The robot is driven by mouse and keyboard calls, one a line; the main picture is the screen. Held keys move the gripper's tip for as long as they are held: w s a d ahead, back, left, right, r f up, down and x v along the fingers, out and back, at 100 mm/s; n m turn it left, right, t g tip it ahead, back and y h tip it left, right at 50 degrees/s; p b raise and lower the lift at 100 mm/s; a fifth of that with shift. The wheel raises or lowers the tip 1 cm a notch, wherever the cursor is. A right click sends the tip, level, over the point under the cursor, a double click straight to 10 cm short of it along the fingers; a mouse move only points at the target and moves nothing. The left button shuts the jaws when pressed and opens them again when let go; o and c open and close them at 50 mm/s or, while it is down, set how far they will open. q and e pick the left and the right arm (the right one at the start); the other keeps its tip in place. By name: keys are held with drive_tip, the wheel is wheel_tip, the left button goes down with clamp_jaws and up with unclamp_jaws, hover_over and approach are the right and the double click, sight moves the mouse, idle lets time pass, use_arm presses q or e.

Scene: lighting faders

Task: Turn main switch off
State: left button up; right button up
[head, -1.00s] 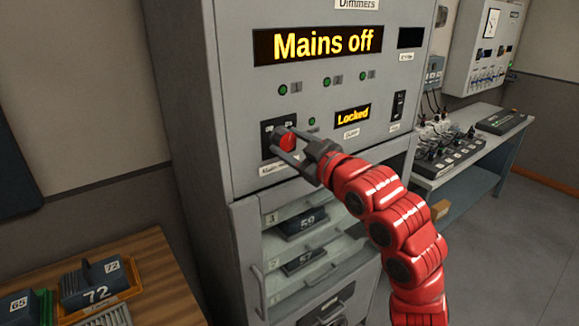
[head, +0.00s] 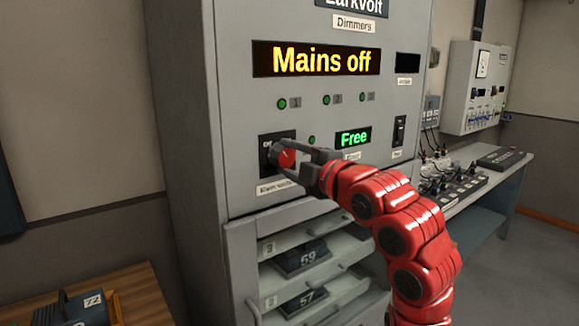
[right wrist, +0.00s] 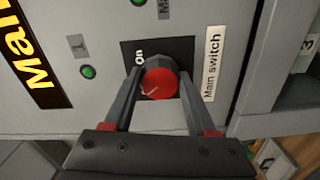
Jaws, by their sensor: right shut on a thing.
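The main switch (head: 287,158) is a red round knob on a black plate on the grey dimmer cabinet (head: 240,110). My right gripper (head: 291,159) is shut on the knob, one finger on each side of it. In the right wrist view the knob (right wrist: 159,82) sits between the two dark fingers, with a pale pointer line on its face, beside the label "Main switch" (right wrist: 212,64). The yellow display (head: 318,60) reads "Mains off". The small green display (head: 353,138) reads "Free". My left gripper is out of view.
Below the switch, an opening in the cabinet shows dimmer modules marked 59 (head: 302,257) and 57 (head: 305,298). A wooden table (head: 140,290) with a module marked 72 stands at lower left. A bench (head: 500,175) with control desks stands at right.

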drive_tip(key=shift+f+n+b, duration=0.1)
drive_tip(key=shift+n+b, duration=0.25)
drive_tip(key=shift+n, duration=0.65)
drive_tip(key=o, duration=1.4)
drive_tip(key=b+v, duration=0.2)
drive_tip(key=v, duration=1.5)
drive_tip(key=shift+s+d, duration=0.1)
drive_tip(key=shift+s, duration=0.05)
